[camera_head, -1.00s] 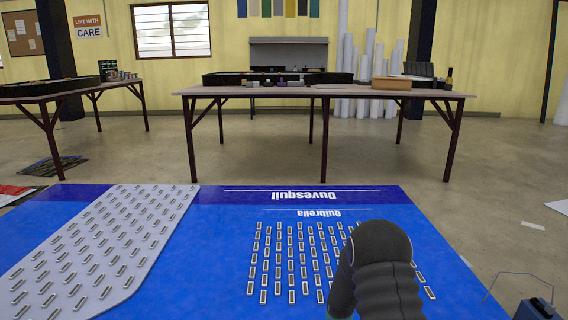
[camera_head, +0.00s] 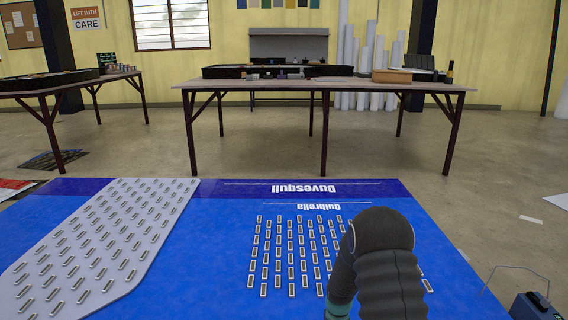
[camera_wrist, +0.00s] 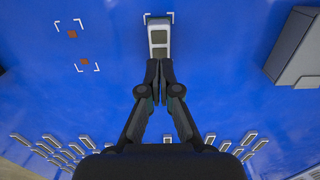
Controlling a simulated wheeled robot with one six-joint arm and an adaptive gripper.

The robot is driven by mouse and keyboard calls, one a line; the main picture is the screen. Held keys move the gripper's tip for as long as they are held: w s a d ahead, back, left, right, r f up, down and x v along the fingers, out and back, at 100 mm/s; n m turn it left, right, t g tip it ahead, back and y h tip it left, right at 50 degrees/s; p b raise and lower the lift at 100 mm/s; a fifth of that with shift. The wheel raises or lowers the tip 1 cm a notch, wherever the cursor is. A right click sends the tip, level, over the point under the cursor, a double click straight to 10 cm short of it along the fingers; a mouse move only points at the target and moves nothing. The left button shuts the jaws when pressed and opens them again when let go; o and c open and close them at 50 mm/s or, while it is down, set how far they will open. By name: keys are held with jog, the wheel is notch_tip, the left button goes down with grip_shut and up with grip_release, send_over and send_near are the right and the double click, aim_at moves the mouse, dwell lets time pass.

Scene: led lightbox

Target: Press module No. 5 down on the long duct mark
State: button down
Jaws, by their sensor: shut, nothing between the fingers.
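In the wrist view my gripper (camera_wrist: 159,72) is shut and empty. Its fingertips are at or just over the near end of a pale grey module (camera_wrist: 158,36) on the blue panel (camera_wrist: 215,60); I cannot tell if they touch it. White corner marks (camera_wrist: 171,16) show at the module's far end. No number is readable on it. Left of it, another bracketed mark (camera_wrist: 84,63) has two orange-brown squares and no module on it. In the head view my arm hides the gripper and this module.
Rows of small modules sit on the blue board (camera_head: 220,270) under "Quibrella" and on the grey plate (camera_head: 95,240) at left. A grey box-like block (camera_wrist: 300,45) stands at the right in the wrist view. A table (camera_head: 330,90) stands behind on the floor.

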jog(key=shift+r+p, duration=1.05)
jog(key=shift+r, duration=1)
jog(key=s+r+g, duration=0.2)
jog(key=s+r, duration=0.1)
jog(key=s, duration=0.5)
jog(key=s+r+t+p, duration=0.1)
jog(key=s+r, duration=0.6)
jog(key=r, duration=0.7)
jog(key=s+r+t+p, duration=0.2)
jog(key=s+r+t, duration=0.2)
jog(key=s+r, duration=0.4)
jog(key=s+r+t+p, duration=0.1)
jog(key=s+r, duration=0.6)
jog(key=r, duration=1.3)
jog(key=shift+s+t+p, duration=0.25)
jog(key=shift+t+p, duration=0.1)
jog(key=shift+t, duration=0.45)
jog(key=shift+f, duration=0.1)
